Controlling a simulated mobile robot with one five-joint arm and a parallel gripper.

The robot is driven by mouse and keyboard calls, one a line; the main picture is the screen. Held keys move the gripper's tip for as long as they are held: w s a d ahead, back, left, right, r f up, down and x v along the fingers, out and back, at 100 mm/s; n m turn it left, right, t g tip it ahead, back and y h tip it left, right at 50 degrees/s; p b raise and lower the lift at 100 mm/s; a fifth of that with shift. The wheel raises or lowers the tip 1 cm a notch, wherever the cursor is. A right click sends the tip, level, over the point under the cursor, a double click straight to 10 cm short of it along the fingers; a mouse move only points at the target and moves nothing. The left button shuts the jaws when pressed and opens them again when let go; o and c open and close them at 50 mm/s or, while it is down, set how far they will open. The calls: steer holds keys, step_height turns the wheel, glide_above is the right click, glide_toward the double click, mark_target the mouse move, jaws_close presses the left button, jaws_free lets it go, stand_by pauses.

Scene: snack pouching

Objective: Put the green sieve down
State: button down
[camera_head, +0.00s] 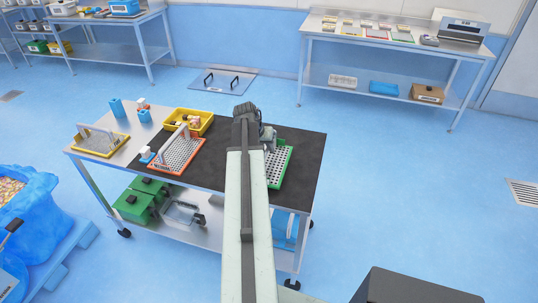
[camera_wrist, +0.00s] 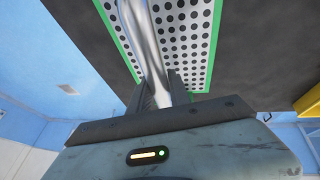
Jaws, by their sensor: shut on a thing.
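The green sieve (camera_head: 283,167) is a perforated metal tray with a green rim, over the black mat at the right part of the cart top. My gripper (camera_head: 267,139) is at its far end, with my arm hiding its left side. In the wrist view the sieve (camera_wrist: 196,45) fills the upper middle. My gripper (camera_wrist: 165,85) is shut on its shiny metal handle (camera_wrist: 143,38). I cannot tell whether the sieve touches the mat or hangs just above it.
The black mat (camera_head: 305,185) is bare to the right of the sieve. An orange sieve (camera_head: 177,153), a yellow sieve (camera_head: 97,139) and a yellow bin (camera_head: 207,122) stand to the left. Blue cups (camera_head: 117,108) stand at the cart's far left.

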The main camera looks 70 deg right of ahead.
mark_target(267, 162)
step_height(267, 162, down, 4)
steer(key=b, duration=0.3)
steer(key=shift+r, duration=0.4)
steer(key=shift+f, duration=0.1)
steer(key=c, duration=1.2)
jaws_free()
steer(key=p+v, duration=1.1)
steer(key=v, duration=0.1)
